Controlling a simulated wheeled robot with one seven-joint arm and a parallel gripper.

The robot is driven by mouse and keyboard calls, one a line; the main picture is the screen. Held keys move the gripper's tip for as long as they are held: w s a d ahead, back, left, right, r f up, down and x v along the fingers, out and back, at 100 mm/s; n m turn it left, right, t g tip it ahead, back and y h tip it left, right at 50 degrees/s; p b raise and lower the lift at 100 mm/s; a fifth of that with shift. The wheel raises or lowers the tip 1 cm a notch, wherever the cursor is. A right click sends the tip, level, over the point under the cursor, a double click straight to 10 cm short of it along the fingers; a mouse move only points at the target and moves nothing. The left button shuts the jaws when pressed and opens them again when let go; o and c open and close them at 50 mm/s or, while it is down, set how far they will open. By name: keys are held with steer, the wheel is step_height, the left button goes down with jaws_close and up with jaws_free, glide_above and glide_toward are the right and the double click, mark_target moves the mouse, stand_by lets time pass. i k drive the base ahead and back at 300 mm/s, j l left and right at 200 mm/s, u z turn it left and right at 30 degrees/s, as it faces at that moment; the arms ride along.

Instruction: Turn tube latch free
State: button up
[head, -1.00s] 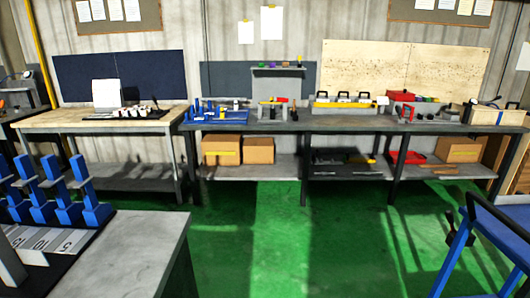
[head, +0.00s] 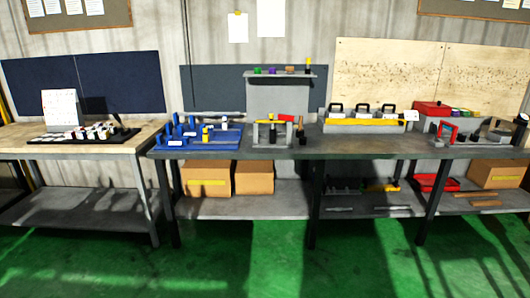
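Nothing in the head view can be surely told as the tube latch; things on the benches are small at this distance. A grey fixture (head: 256,133) with a red piece (head: 285,118) and a dark upright part stands on the middle of the dark workbench (head: 270,151). My gripper is not in view.
A blue tray (head: 180,142) with blue and yellow parts lies left of the fixture. A grey box with black handles (head: 365,124) stands right of it. Cardboard boxes (head: 207,180) sit on the lower shelf. The green floor (head: 265,268) ahead is clear.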

mark_target(283, 117)
steer(key=i, duration=1.85)
steer(key=i+j, duration=0.5)
steer(key=i, duration=0.15)
steer(key=i+j, duration=0.5)
steer(key=i, duration=0.15)
